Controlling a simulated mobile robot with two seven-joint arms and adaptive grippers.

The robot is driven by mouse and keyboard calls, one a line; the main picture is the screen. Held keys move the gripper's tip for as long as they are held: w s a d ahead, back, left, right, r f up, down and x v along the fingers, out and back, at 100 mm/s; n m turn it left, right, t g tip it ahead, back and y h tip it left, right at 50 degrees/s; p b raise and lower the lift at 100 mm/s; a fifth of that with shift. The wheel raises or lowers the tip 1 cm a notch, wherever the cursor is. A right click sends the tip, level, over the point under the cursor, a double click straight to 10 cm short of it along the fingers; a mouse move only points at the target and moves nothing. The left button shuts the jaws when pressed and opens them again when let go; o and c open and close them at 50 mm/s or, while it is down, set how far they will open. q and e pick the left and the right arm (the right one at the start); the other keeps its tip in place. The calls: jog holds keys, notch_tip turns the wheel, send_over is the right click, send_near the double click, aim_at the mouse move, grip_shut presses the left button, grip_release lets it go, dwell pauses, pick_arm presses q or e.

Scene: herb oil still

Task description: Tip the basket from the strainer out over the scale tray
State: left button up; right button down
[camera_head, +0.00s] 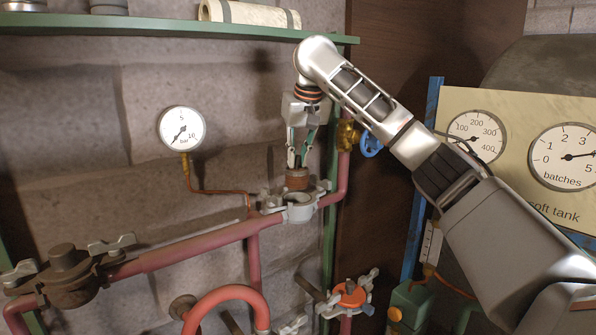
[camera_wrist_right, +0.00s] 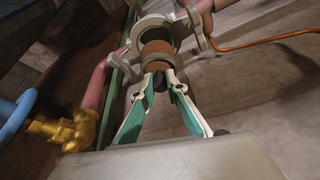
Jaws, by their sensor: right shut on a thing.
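The strainer (camera_head: 300,209) is an open grey clamp fitting with wing nuts on the red pipe, in the middle of the head view. The basket (camera_head: 297,178) is a small brown, ribbed cylinder at the strainer's mouth. I cannot tell whether its lower end is still inside. My right gripper (camera_head: 297,160) points down from above, shut on the basket's top. In the right wrist view, the fingertips (camera_wrist_right: 162,80) close on the dark rim of the basket (camera_wrist_right: 156,52), with the strainer's ring (camera_wrist_right: 138,33) behind it. My left gripper and the scale tray are not in view.
A pressure gauge (camera_head: 182,129) and thin copper pipe are left of my gripper. A blue valve wheel (camera_head: 371,143) on a brass valve is close on the right. A green shelf (camera_head: 170,29) runs above. A closed fitting (camera_head: 66,267) sits lower left.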

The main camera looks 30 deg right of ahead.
jog(key=shift+r, duration=4.5)
jog(key=shift+f, duration=0.1)
